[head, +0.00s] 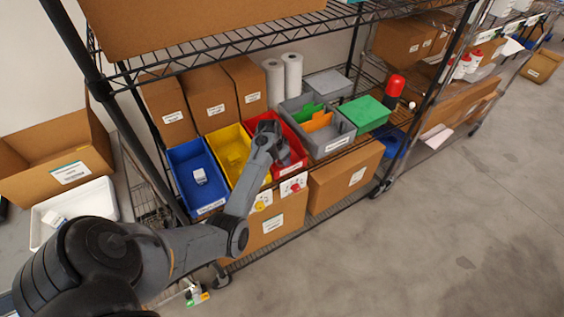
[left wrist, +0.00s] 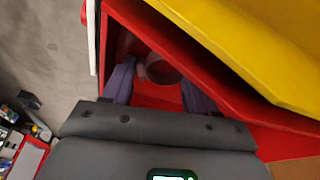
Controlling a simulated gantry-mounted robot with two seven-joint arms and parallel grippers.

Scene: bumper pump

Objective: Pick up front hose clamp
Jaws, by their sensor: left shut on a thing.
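My left gripper (head: 279,153) reaches down into the red bin (head: 299,149) on the shelf. In the left wrist view its two purple-grey fingers (left wrist: 158,88) are inside the red bin (left wrist: 119,13), with a small ring-shaped part (left wrist: 160,69) between them. The ring looks like a hose clamp and is tinted reddish. My left gripper is shut on it, though the contact is partly hidden by the gripper body. In the head view the ring is hidden by the arm. My right gripper is in neither view.
The yellow bin (head: 229,147) is directly beside the red bin, with the blue bin (head: 189,166) left of it. A grey bin (head: 343,142) with green and orange dividers stands to the right. Cardboard boxes (head: 208,97) stand behind. A wire shelf (head: 220,42) hangs above.

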